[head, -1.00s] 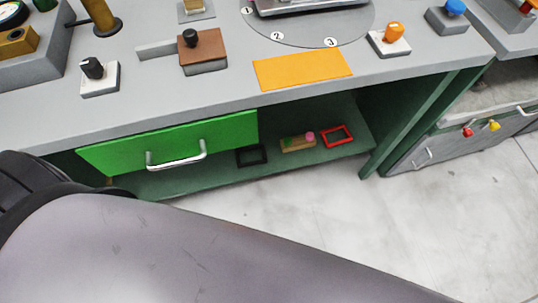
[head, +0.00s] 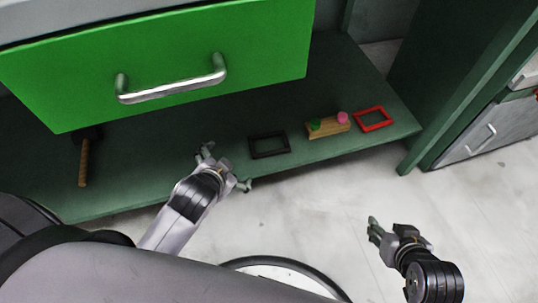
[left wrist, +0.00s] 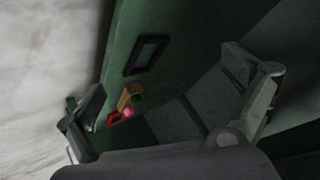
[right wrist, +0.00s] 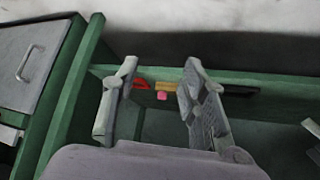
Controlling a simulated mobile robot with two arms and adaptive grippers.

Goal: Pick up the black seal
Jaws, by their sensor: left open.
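The black seal (head: 272,153), a flat rectangular frame, lies on the green lower shelf under the drawer. It also shows in the left wrist view (left wrist: 152,38), beyond and between the fingers. In the right wrist view a dark strip (right wrist: 240,89), likely the seal, is partly behind a finger. My left gripper (head: 226,168) is open and empty at the shelf's front edge, just left of the seal and apart from it. My right gripper (head: 388,232) is open and empty, over the floor in front of the shelf, to the right.
A wooden block (head: 327,128) with green and pink knobs and a red frame (head: 374,126) lie right of the seal. The green drawer (head: 170,55) with its metal handle overhangs the shelf. A brown-handled tool (head: 84,168) is at left. A green leg panel (head: 440,120) bounds the right.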

